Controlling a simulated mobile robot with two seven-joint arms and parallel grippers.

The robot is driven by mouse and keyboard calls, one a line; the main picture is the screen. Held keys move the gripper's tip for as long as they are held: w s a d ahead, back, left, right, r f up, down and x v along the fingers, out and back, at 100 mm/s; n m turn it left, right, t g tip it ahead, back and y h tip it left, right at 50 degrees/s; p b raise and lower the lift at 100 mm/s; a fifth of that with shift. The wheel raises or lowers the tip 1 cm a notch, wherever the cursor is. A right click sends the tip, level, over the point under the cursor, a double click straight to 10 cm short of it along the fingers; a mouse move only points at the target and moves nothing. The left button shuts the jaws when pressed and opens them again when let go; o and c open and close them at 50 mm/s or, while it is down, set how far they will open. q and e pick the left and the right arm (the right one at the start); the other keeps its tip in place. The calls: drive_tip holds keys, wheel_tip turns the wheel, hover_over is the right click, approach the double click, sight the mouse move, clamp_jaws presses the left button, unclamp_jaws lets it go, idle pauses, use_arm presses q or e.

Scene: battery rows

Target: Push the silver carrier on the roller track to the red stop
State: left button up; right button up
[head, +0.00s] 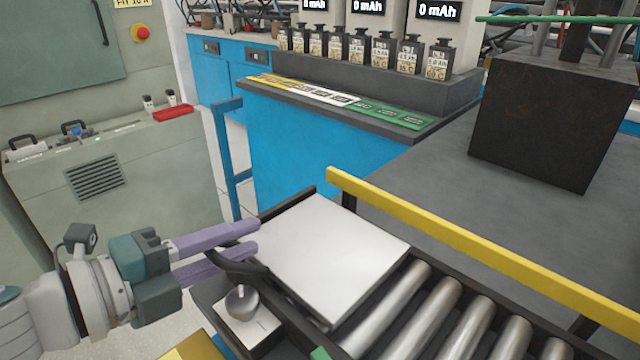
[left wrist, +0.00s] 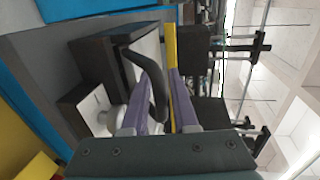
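The silver carrier (head: 335,255) is a flat pale plate with dark edges. It lies at the left end of the roller track (head: 440,318), with bare rollers to its right. A curved black handle (head: 240,266) sticks out from its left side. My left gripper (head: 257,238) has purple fingers on either side of this handle, close to the plate's left edge. The red stop is not visible. My right gripper is not in view.
A yellow rail (head: 480,257) runs along the track's far side. A round silver knob (head: 241,302) on a white plate is just below the handle. A dark block (head: 555,120) stands on the grey table behind. A blue bench (head: 310,150) with small batteries is further back.

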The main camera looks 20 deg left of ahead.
use_arm(q)
clamp_jaws()
idle(1.4)
